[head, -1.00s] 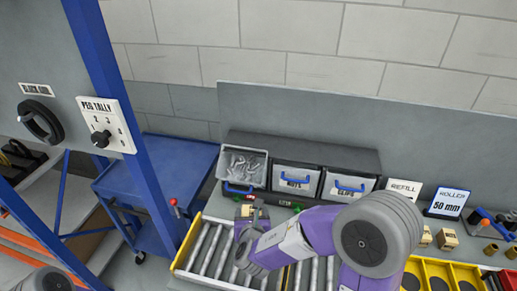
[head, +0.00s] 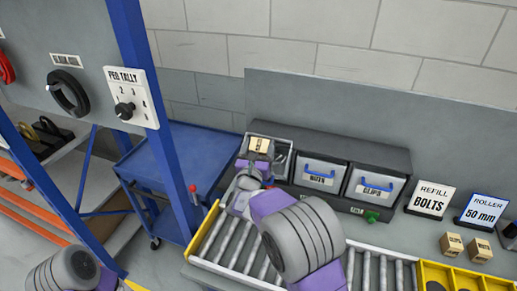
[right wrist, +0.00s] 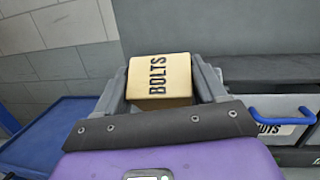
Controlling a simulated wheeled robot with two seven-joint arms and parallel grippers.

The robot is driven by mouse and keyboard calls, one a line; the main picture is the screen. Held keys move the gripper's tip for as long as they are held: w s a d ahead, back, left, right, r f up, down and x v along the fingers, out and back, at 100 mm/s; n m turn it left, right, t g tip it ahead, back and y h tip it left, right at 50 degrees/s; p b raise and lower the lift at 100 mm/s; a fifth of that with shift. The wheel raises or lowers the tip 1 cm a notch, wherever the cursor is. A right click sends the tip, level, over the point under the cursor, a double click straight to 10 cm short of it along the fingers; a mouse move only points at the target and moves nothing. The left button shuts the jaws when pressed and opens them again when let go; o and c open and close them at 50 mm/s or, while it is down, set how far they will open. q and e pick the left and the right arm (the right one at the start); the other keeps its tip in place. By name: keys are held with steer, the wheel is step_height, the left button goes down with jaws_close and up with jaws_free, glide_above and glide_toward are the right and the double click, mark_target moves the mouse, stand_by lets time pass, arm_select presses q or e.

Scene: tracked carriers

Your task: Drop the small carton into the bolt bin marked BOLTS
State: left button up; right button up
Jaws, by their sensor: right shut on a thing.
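The small carton (head: 259,144), tan with BOLTS on it in the right wrist view (right wrist: 160,78), is between the fingers of my right gripper (head: 258,149). The gripper is shut on it and holds it at the leftmost bin (head: 286,139) of the row. This bin is pale and open-topped. The carton and gripper hide most of its inside and front, and its own label is not readable. I cannot tell how far the carton is above the rim. My left gripper is out of view; only part of my left arm shows at the bottom left.
Bins marked NUTS (head: 319,178) and CLIPS (head: 374,187) stand to the right. A sign (head: 432,199) reads REFILL BOLTS. Two other cartons (head: 451,244) (head: 480,249) sit near the yellow tray (head: 432,270). A roller conveyor (head: 228,240) lies in front; a blue post (head: 160,120) stands left.

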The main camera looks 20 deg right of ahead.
steer(key=shift+w+d+f+b, duration=0.45)
steer(key=shift+w+f+b, duration=0.35)
steer(key=shift+f, duration=0.35)
steer(key=shift+w+d+f+b, duration=0.55)
steer(key=shift+f+b, duration=0.35)
steer(key=shift+f, duration=0.25)
steer(key=shift+w+d+f+b, duration=0.4)
steer(key=shift+w+f+b, duration=0.4)
steer(key=shift+f, duration=0.35)
steer(key=shift+s+f, duration=0.1)
steer(key=o, duration=1.3)
steer(key=shift+f, duration=0.1)
steer(key=shift+s, duration=0.1)
steer(key=shift+s+a+f, duration=0.1)
steer(key=shift+s+a, duration=0.05)
steer(key=shift+s, duration=0.05)
steer(key=r+v, duration=0.1)
steer(key=v, duration=0.5)
steer(key=shift+s+a+f, duration=0.2)
steer(key=shift+s+f, duration=0.05)
steer(key=shift+s, duration=0.15)
steer(key=shift+p, duration=0.3)
